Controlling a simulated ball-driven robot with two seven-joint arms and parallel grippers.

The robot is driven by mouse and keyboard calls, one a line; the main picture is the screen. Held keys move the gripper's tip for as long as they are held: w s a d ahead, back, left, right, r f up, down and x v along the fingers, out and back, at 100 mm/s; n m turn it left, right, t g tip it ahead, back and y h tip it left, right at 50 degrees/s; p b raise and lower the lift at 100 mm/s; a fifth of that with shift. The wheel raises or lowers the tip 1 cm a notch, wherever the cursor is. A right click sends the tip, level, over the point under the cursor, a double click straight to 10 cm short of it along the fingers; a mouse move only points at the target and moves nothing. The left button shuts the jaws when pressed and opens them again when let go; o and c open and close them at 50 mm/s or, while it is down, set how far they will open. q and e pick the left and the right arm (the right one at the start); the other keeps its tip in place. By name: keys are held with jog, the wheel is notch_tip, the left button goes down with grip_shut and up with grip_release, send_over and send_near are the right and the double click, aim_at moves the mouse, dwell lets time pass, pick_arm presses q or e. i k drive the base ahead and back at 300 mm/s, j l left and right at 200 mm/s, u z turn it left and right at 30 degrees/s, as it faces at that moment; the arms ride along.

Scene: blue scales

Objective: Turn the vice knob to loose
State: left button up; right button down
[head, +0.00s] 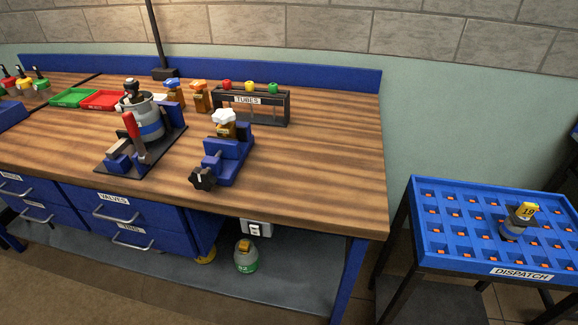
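The blue vice (231,155) stands on the wooden workbench, right of the middle of the bench. Its black knob (203,178) faces the front edge and carries a pale mark. A small amber item with a white top (223,122) sits at the back of the vice; I cannot tell whether the jaws press on it. Neither of my grippers is in view.
A fixture with a red handle (131,126) stands left of the vice. A rack labelled TUBES (270,107) is behind it. The bench top (320,170) right of the vice is clear. A blue DISPATCH tray (455,254) stands at the right.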

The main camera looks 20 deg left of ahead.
aim_at(201, 179)
jog(key=j+z, duration=0.85)
jog(key=k+j+z, duration=0.2)
jog(key=z, duration=0.25)
jog(key=k+j+z, duration=0.15)
jog(key=j+z, duration=0.25)
